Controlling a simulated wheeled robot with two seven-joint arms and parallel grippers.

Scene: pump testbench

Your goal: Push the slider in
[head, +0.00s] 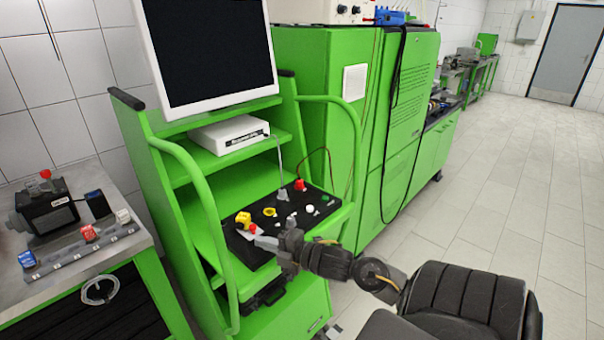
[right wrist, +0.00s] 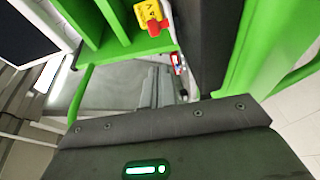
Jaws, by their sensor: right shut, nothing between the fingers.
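The black control panel (head: 300,212) sits on the green cart and carries several coloured controls. I cannot tell for certain which part is the slider. A yellow block (head: 243,218) and a small red knob (head: 252,228) are at the panel's left end. My right gripper (head: 262,242) is shut and empty, just in front of the red knob. I cannot tell whether it touches anything. In the right wrist view, the shut fingers (right wrist: 155,90) point toward the panel's edge, with the labelled yellow block (right wrist: 148,13) above them. My left gripper is out of view.
A monitor (head: 210,52) and a white box (head: 228,135) stand on the cart's shelves. Green tubular rails (head: 205,205) flank the panel. A steel bench (head: 95,245) with small devices is at left. The floor at right is clear.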

